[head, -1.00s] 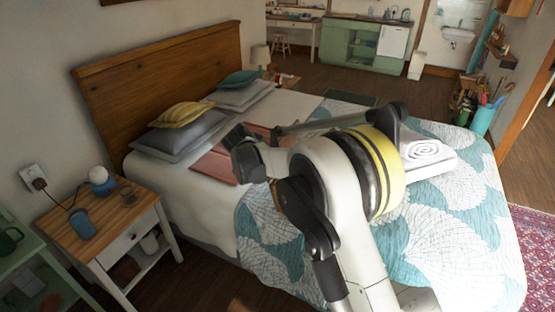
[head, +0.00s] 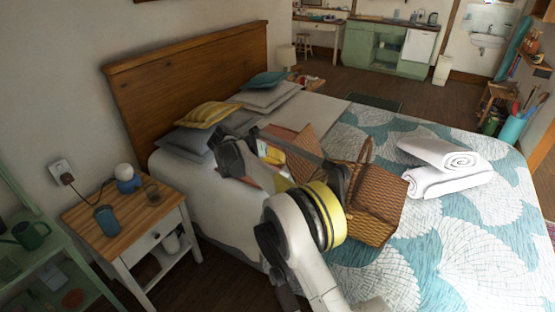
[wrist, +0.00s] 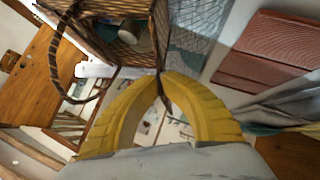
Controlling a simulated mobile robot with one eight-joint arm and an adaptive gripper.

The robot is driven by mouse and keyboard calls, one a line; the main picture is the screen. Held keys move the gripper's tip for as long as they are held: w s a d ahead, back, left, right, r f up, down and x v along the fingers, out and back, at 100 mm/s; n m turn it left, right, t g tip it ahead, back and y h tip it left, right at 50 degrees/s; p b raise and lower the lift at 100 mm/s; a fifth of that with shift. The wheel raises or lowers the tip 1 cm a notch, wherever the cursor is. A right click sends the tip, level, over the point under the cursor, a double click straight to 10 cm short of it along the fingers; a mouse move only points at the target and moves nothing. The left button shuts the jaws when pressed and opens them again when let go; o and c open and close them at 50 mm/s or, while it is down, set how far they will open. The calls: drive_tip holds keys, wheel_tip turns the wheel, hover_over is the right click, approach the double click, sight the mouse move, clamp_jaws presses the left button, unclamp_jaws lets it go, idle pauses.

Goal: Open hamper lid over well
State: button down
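The brown wicker hamper (head: 372,232) stands on the bed, partly behind my arm, with its arched handle (head: 365,155) upright. In the wrist view the hamper (wrist: 105,35) is at the upper left, and its open well shows a pale cup-like item (wrist: 130,37) inside. A wicker lid panel (wrist: 160,35) stands nearly edge-on along the well's right side. My gripper (wrist: 161,76) has its yellow fingertips closed together on this lid's edge. In the head view my gripper (head: 268,152) is at the hamper's left, largely hidden by its own links.
Rolled white towels (head: 440,170) lie right of the hamper on the patterned bedspread (head: 455,240). Pillows (head: 205,115) are by the headboard (head: 190,75). A nightstand (head: 130,220) with a lamp and cup stands at the left. A reddish folded cloth (wrist: 265,50) shows in the wrist view.

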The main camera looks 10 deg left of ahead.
drive_tip(key=shift+f, duration=0.15)
drive_tip(key=c, duration=1.9)
unclamp_jaws()
drive_tip(key=shift+d, duration=0.1)
drive_tip(key=v, duration=1.2)
